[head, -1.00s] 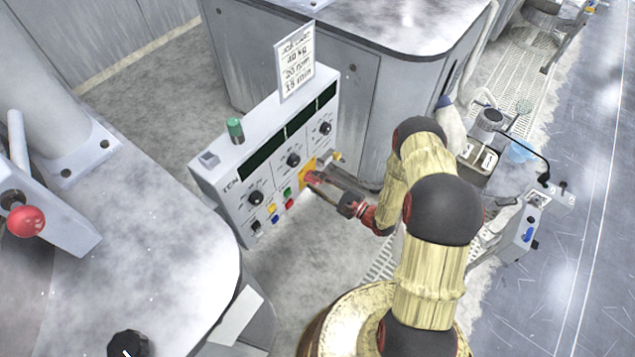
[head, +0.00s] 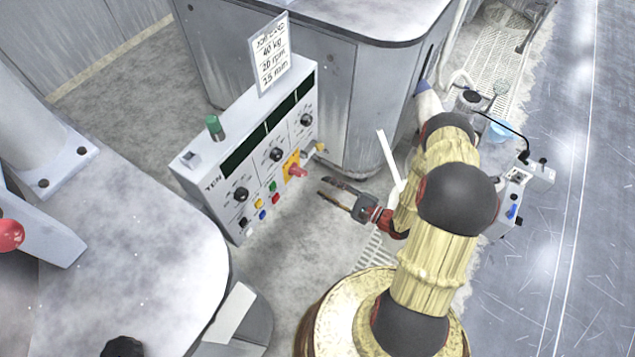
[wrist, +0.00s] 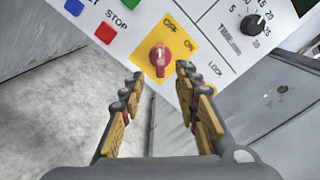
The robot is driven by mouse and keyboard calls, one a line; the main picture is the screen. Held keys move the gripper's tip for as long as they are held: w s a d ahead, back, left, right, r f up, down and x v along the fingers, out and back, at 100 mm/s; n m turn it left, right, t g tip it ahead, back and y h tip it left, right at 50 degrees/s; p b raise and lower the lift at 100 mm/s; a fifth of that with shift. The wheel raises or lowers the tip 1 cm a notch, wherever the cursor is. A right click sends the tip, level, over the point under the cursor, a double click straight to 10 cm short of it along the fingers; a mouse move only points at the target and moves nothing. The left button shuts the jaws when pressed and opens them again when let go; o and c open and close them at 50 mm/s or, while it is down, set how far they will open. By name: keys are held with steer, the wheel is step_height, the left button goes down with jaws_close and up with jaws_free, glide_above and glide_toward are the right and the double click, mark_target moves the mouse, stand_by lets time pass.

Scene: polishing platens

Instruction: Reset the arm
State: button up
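My gripper (head: 330,189) is open and empty in the head view, apart from the front of the grey control panel (head: 228,200). In the wrist view, my gripper (wrist: 157,88) has its two fingers spread. The red rotary switch (wrist: 159,56) on its yellow plate (wrist: 178,38) shows beyond and between the fingertips, marked OFF and ON. In the head view the red switch (head: 297,171) sits on the right part of the panel face, to the left of the fingertips. My arm is bent, reaching left from its base.
A card (head: 270,55) stands on top of the panel, beside a green knob (head: 214,127). A grey cabinet (head: 345,80) stands behind the panel. A grey platform (head: 120,270) fills the lower left. A blue-handled device (head: 515,200) stands at right.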

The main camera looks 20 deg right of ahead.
steer(key=shift+s+d, duration=0.35)
steer(key=shift+s, duration=0.2)
